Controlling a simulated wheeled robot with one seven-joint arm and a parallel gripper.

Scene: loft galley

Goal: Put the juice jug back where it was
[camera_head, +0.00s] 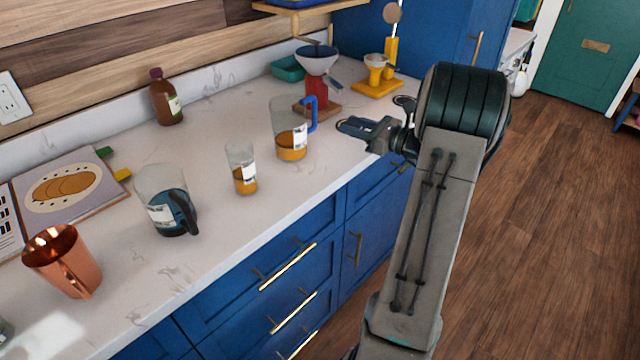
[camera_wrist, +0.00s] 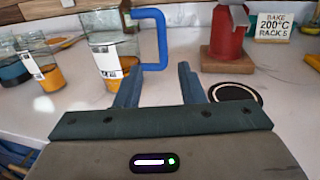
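The juice jug (camera_head: 291,147) is a clear jug with a blue handle, a white label and orange juice low inside. It stands upright on the pale counter, its handle to the right. It also shows in the wrist view (camera_wrist: 106,62). My gripper (camera_head: 350,127) is just right of the jug, over the counter's front edge. In the wrist view the fingers (camera_wrist: 157,82) are apart with nothing between them; the blue handle is beyond the left finger. I see no clear contact. A dark round disc with a pale rim (camera_wrist: 236,94) lies on the counter to the right.
A glass of orange juice (camera_head: 243,172) stands left of the jug, then a dark-handled jug (camera_head: 160,190) and copper mug (camera_head: 58,250). A red grinder (camera_head: 317,92) stands behind on a wooden base. A brown bottle (camera_head: 165,100) is at the back. Counter between bottle and glass is clear.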

